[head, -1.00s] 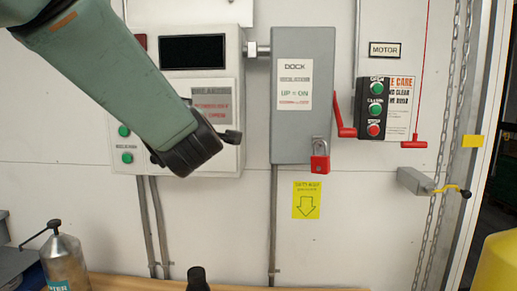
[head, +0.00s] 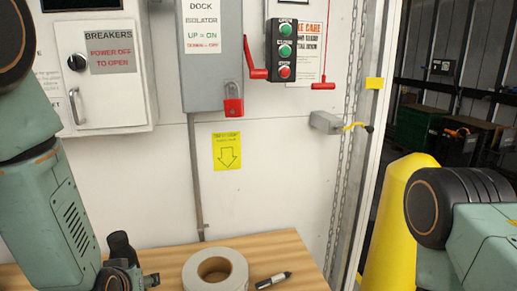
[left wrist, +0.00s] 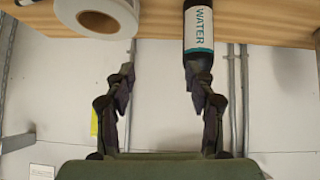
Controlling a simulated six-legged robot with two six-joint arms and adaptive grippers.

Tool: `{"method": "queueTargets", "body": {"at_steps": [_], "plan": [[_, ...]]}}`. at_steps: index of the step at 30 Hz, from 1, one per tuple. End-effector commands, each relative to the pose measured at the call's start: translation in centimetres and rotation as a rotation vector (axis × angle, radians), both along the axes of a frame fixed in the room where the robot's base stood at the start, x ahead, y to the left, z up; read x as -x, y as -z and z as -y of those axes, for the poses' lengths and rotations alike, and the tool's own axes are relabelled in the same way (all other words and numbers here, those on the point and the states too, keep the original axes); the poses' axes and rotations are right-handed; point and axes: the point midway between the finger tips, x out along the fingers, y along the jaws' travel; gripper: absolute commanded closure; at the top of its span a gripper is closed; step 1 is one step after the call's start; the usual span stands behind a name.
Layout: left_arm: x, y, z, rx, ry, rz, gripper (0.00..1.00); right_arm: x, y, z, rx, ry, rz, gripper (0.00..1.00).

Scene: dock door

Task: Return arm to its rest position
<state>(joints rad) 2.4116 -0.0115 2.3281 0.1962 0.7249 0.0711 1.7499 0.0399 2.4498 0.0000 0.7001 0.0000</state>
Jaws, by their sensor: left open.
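My left arm comes down the left side of the head view, its wrist at the bottom edge beside a dark bottle top. In the left wrist view, which looks upside down, my left gripper (left wrist: 158,82) is open, with its fingers spread and bare wall between them. A black bottle with a white WATER label (left wrist: 199,30) stands on the wooden table, its neck overlapping one finger in the picture; I cannot tell if they touch. My right arm shows at the right edge of the head view; its gripper is out of view.
A tape roll (head: 216,270) and a marker (head: 273,280) lie on the wooden table (head: 285,247). Behind are the breaker box (head: 125,105), the grey isolator (head: 203,85) with a red padlock (head: 233,103), and the motor buttons (head: 285,50). A yellow post (head: 390,215) stands at right.

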Motion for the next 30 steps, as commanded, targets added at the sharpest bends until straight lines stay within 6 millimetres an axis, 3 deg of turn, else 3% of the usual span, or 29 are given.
{"method": "queueTargets", "body": {"at_steps": [1, 6, 12, 15, 18, 21, 30], "plan": [[2.0, 3.4, 0.3, -0.008, 0.034, -0.074, 0.45, 0.0, 0.8, 0.0, 0.0, 0.0, 0.0, 1.0], [9.2, 11.9, 1.4, -0.015, 0.146, -0.296, 0.45, 0.0, 2.1, 0.0, 0.0, 0.0, 0.0, 1.0], [19.2, 20.1, 2.4, 0.021, 0.221, -0.55, 0.45, 0.0, 3.9, 0.0, 0.0, 0.0, 0.0, 1.0], [24.0, 23.2, 2.5, 0.042, 0.226, -0.662, 0.45, 0.0, 4.7, 0.0, 0.0, 0.0, 0.0, 1.0], [27.5, 25.3, 2.4, 0.054, 0.219, -0.742, 0.45, 0.0, 5.4, 0.0, 0.0, 0.0, 0.0, 1.0], [29.6, 26.4, 2.4, 0.061, 0.216, -0.789, 0.45, 0.0, 5.7, 0.0, 0.0, 0.0, 0.0, 1.0], [30.5, 26.7, 2.4, 0.063, 0.214, -0.809, 0.45, 0.0, 5.7, 0.0, 0.0, 0.0, 0.0, 1.0]]}}
